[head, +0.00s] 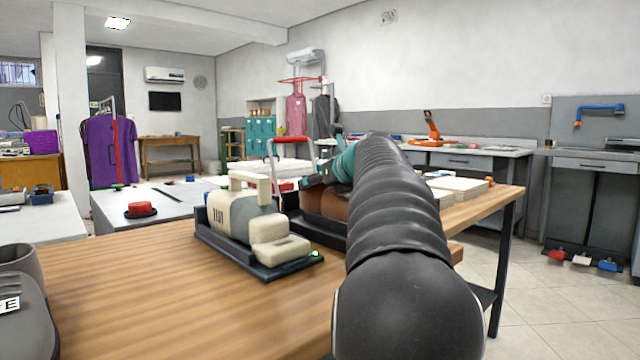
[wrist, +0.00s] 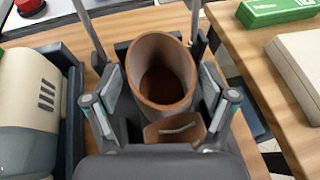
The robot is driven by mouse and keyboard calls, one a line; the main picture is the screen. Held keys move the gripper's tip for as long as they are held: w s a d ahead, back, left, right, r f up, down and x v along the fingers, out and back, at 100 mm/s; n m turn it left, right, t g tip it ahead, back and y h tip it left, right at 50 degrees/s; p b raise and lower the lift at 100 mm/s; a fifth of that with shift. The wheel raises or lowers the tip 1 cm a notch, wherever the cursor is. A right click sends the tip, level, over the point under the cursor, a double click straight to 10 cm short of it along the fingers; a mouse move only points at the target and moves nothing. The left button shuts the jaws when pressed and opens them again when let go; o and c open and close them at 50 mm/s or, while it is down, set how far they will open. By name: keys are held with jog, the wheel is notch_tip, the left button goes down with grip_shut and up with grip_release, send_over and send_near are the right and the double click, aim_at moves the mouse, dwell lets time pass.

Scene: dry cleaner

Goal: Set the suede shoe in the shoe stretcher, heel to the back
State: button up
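The brown suede shoe (head: 322,203) sits low over a dark base on the wooden table, partly hidden by my arm in the head view. In the wrist view the shoe (wrist: 142,93) shows its round opening, with a small flap below it. My gripper (wrist: 160,88) points down around the shoe, one finger on each side. Narrow gaps seem to show between pads and shoe, so it looks open. The shoe stretcher seems to be the dark base with upright grey posts (wrist: 92,38) and a red-topped frame (head: 290,139). I cannot tell which way the heel points.
A cream machine (head: 240,214) on a black base stands close left of the shoe. A green box (wrist: 277,10) and a pale box (wrist: 300,65) lie to the right.

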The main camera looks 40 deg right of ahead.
jog(key=shift+o, duration=0.4)
jog(key=shift+s, duration=0.1)
jog(key=v, duration=1.1)
jog(key=shift+s+a+r, duration=0.1)
jog(key=shift+s+r, duration=0.05)
jog(key=shift+s, duration=0.15)
jog(key=shift+s, duration=0.1)
